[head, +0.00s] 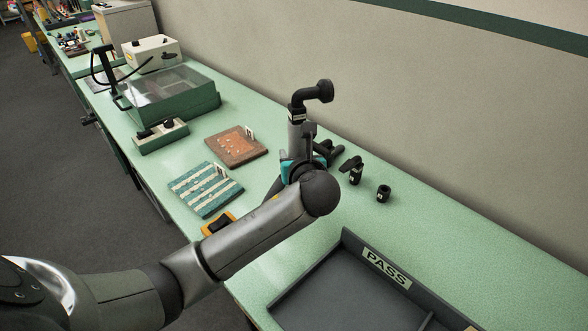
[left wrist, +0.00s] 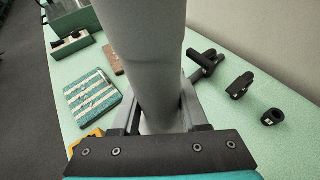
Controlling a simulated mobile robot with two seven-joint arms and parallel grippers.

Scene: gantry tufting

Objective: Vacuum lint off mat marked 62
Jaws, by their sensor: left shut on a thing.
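My left gripper (left wrist: 160,116) is shut on the grey cylindrical body of a hand vacuum (head: 296,133), held upright above the bench. A black elbow nozzle (head: 318,92) tops it in the head view. The wrist view shows the grey body (left wrist: 145,50) between the fingers. A teal and cream striped mat (head: 206,190) lies left of the gripper; it also shows in the left wrist view (left wrist: 92,97) with pale specks on it. A brown mat with orange marks (head: 236,147) lies behind it. Both mats carry small white tags; I cannot read their numbers. My right gripper is not in view.
Black fittings (head: 354,170) stand right of the vacuum. A grey tray marked PASS (head: 345,246) is at the front right. A yellow and black item (head: 217,224) is partly behind my arm. A green box with a clear lid (head: 171,91) stands farther back. The wall borders the bench.

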